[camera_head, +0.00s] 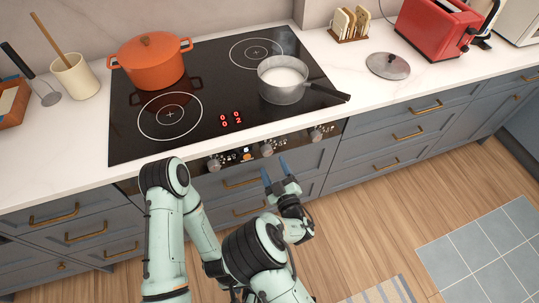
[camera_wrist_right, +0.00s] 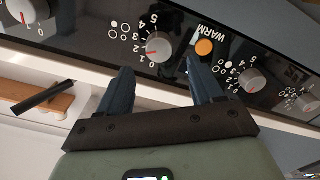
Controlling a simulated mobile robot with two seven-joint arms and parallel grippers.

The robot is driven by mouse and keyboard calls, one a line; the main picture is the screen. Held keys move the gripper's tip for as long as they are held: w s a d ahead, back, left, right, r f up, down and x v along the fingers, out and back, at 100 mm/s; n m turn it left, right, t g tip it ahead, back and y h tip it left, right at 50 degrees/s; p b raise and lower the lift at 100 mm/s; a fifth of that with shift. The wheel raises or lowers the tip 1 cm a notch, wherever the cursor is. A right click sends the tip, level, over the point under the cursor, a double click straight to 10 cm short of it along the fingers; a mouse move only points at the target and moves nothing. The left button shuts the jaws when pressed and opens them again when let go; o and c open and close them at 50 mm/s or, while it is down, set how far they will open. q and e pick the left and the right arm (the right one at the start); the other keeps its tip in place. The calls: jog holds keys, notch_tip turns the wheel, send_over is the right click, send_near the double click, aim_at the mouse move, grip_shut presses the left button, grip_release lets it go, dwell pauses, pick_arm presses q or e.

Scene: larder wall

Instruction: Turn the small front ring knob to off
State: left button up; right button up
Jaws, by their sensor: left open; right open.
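A grey knob (camera_wrist_right: 158,45) on the hob's front panel has a red pointer near the 2. One of the ring dots beside it looks filled. It also shows in the head view (camera_head: 267,149). The hob display (camera_head: 231,119) shows a red 2 at lower right and zeros elsewhere. A saucepan of white liquid (camera_head: 284,76) covers the front right ring. My right gripper (camera_head: 275,174) is open and empty just below the knob; in its wrist view the fingers (camera_wrist_right: 160,82) flank the knob's line, apart from it. My left gripper is hidden behind my arms.
An orange WARM button (camera_wrist_right: 204,47) and another knob (camera_wrist_right: 229,79) sit beside it, with a further knob (camera_wrist_right: 24,9) on the other side. An orange pot (camera_head: 151,62) stands at the back left. Drawer handles (camera_head: 404,134) project below the counter.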

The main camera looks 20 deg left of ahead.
aim_at(268, 153)
jog(key=shift+x, duration=2.75)
jog(key=c, duration=1.1)
